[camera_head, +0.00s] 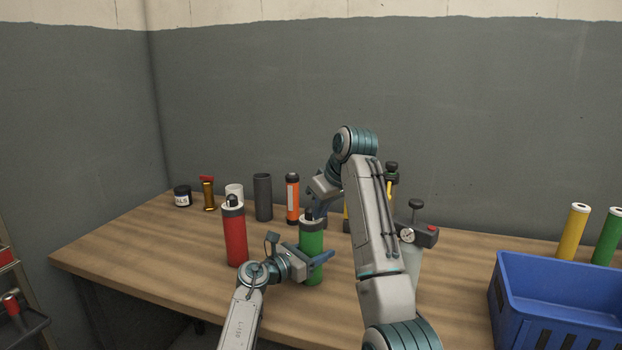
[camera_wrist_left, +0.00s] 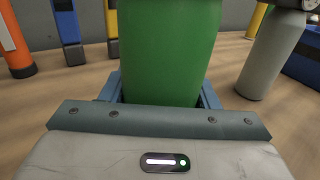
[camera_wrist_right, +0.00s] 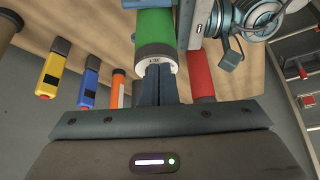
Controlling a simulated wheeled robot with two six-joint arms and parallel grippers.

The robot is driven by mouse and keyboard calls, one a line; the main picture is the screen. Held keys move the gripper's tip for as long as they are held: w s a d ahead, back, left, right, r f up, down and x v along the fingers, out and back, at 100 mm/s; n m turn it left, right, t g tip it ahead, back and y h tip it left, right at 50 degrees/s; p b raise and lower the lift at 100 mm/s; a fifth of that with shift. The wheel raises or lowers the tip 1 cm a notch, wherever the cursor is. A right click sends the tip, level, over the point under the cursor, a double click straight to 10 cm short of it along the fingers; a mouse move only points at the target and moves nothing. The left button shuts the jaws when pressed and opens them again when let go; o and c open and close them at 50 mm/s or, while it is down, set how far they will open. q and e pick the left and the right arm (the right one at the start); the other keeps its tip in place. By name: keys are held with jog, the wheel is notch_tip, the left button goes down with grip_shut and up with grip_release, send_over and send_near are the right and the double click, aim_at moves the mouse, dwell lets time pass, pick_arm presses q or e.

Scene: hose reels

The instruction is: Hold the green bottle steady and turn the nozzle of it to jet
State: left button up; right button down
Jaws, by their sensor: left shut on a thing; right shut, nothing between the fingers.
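The green bottle (camera_head: 312,237) stands upright on the wooden table. My left gripper (camera_head: 318,260) is shut around its body; the left wrist view shows the green body (camera_wrist_left: 170,50) between the fingers. In the right wrist view the bottle (camera_wrist_right: 154,26) has a dark collar and a white ring (camera_wrist_right: 155,64) with small dark marks that I cannot read. My right gripper (camera_wrist_right: 158,86) is shut and empty, its fingertips at the bottle's top, in front of part of the ring. Whether they touch is unclear. The nozzle's setting is hidden.
A red bottle (camera_head: 235,236) stands close on the left. An orange tube (camera_head: 292,198) and a dark grey cylinder (camera_head: 263,197) stand behind. A pale sprayer with a gauge (camera_head: 407,235) is to the right, partly behind my right arm. A blue crate (camera_head: 555,312) sits at the right.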

jog(key=shift+w+a, duration=0.15)
jog(key=shift+w, duration=0.1)
jog(key=shift+w+d, duration=0.35)
dwell(0.7)
dwell(0.4)
notch_tip(320, 180, up, 6)
jog(key=shift+s+d, duration=0.3)
jog(key=shift+d, duration=0.05)
dwell(0.3)
notch_tip(320, 180, down, 6)
jog(key=shift+s+a, duration=0.2)
jog(key=shift+a, duration=0.15)
dwell(0.7)
